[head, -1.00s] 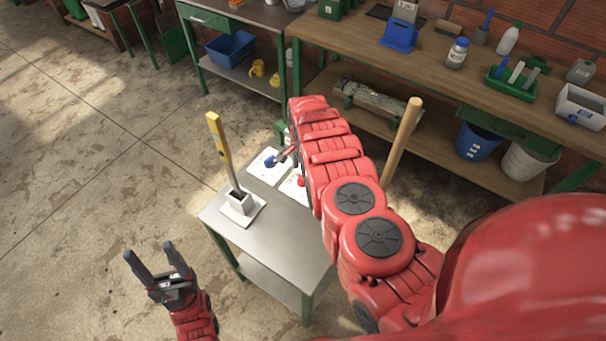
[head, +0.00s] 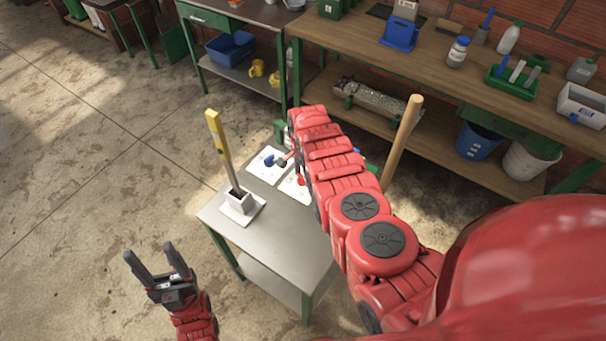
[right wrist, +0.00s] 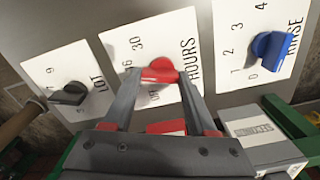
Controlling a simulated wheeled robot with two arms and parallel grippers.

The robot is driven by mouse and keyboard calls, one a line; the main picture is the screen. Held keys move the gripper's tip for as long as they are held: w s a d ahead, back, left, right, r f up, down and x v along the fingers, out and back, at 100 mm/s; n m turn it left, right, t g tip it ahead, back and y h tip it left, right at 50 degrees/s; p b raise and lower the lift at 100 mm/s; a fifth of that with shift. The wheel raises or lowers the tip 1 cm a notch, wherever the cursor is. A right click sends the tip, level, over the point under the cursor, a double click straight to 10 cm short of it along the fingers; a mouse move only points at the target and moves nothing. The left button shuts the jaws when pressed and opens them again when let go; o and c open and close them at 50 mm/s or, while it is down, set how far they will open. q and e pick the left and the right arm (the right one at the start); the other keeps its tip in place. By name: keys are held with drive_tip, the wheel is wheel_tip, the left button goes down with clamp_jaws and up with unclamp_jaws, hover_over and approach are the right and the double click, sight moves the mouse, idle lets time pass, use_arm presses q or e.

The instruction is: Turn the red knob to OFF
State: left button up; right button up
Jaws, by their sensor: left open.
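The red knob (right wrist: 160,72) sits on the middle white card (right wrist: 152,50), marked HOURS, in the right wrist view. In the head view it shows (head: 300,181) beside my right arm. My right gripper (right wrist: 160,76) has its fingers apart, with the tips on either side of the red knob. I cannot tell whether they touch it. My left gripper (head: 160,268) is open and empty, away from the table at lower left.
A blue knob (right wrist: 270,48) on the RINSE card and a black knob (right wrist: 70,93) on the LOT card flank it. A white holder (head: 240,202) with a yellow-handled tool (head: 217,140) stands on the metal table (head: 280,240). A wooden pole (head: 402,143) rises behind my right arm.

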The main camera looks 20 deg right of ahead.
drive_tip(key=c, duration=0.5)
drive_tip(key=shift+n, duration=0.3)
drive_tip(key=n, duration=0.4)
drive_tip(key=shift+w+d, duration=0.1)
drive_tip(key=n, duration=0.4)
drive_tip(key=shift+w, duration=0.1)
drive_tip(key=shift+n, duration=0.9)
drive_tip(key=shift+n+b, duration=0.35)
drive_tip(key=shift+n, duration=0.85)
drive_tip(key=shift+w+n+b, duration=0.1)
drive_tip(key=shift+n+b, duration=0.35)
drive_tip(key=shift+n, duration=1.05)
